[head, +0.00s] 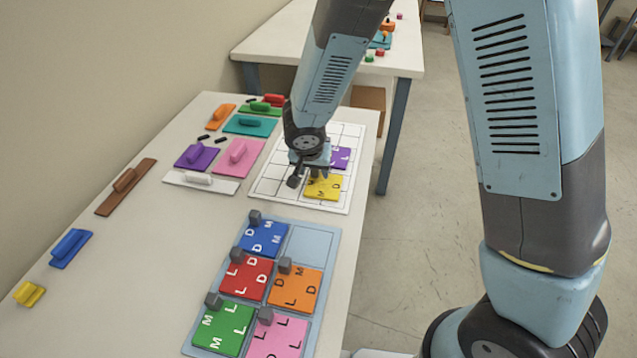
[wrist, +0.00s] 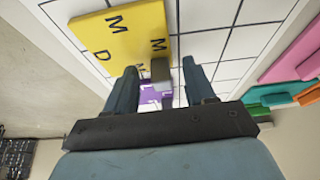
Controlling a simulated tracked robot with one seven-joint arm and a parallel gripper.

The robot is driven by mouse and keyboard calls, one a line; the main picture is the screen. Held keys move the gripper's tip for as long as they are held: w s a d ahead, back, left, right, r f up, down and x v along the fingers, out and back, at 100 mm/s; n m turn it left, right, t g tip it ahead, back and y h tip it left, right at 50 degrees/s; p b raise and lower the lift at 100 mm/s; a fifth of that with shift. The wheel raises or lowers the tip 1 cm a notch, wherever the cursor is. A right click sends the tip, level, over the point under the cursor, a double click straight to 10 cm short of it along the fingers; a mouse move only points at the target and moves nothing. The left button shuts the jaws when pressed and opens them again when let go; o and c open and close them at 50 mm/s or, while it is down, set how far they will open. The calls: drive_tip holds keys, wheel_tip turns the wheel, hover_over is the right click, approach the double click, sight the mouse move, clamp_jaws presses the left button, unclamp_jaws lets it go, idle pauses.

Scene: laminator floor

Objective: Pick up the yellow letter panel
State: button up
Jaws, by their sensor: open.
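The yellow letter panel (head: 325,189) lies on the white gridded board (head: 264,186), under and just in front of my gripper (head: 305,172). In the wrist view the yellow panel (wrist: 115,38) shows dark letters M and D. A grey knob (wrist: 161,71) appears at its corner, between the two fingers of my gripper (wrist: 161,82). The fingers are apart, with visible room on both sides of the knob. I cannot tell how far the fingertips are above the board. A purple letter panel (head: 341,158) lies just behind the yellow one, partly hidden by my gripper.
A light-blue tray (head: 313,243) holds blue, red, orange, green and pink letter panels with grey knobs; its top-right compartment is empty. Coloured handled floats, including a white one (head: 199,181) and a pink one (head: 238,158), lie left of the board. Another table (head: 275,45) stands behind.

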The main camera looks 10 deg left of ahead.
drive_tip(key=shift+w+f, duration=0.15)
drive_tip(key=shift+f, duration=0.3)
drive_tip(key=shift+c, duration=0.3)
clamp_jaws()
